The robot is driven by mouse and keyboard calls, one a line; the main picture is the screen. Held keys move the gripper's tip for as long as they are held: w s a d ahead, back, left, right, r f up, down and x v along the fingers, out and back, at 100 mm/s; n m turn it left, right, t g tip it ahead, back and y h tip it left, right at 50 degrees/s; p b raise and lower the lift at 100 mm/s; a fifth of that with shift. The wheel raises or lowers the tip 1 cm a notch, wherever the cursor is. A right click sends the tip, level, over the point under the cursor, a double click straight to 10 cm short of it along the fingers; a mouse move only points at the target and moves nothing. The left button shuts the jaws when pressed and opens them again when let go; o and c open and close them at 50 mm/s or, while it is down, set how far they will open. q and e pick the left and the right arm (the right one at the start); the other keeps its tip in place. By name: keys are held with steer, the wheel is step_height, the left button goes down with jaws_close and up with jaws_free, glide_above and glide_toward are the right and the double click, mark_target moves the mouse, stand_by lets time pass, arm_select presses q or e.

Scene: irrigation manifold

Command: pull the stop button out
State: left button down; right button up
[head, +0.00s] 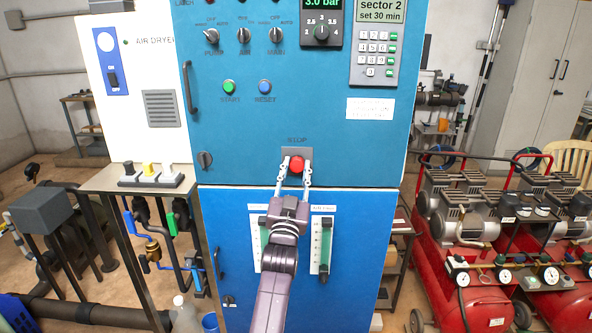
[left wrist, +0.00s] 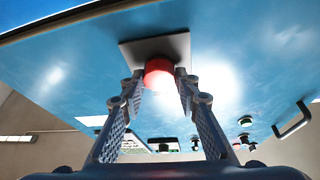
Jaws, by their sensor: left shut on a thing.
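The red stop button (head: 297,166) sits on a grey plate under the word STOP, low on the upper blue door of the cabinet. My left gripper (head: 297,163) reaches it from below, one finger on each side, and is shut on it. In the left wrist view, the red button (left wrist: 158,71) shows between the two fingertips (left wrist: 159,78), in front of its grey plate (left wrist: 183,48). How far the button stands out from the plate I cannot tell. My right gripper is not in view.
Above the button are a green start button (head: 229,87), a blue reset button (head: 265,87), knobs and a keypad (head: 376,55). A door handle (head: 188,87) stands out at the left. Flow gauges (head: 321,245) are below. Red compressors (head: 485,300) stand at the right.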

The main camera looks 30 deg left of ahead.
arm_select(q)
steer(key=shift+s+d+f, duration=0.15)
steer(key=shift+s+d, duration=0.2)
steer(key=shift+s, duration=0.1)
steer(key=c, duration=1.7)
jaws_free()
steer(key=shift+o, duration=1.2)
steer(key=shift+s, duration=0.1)
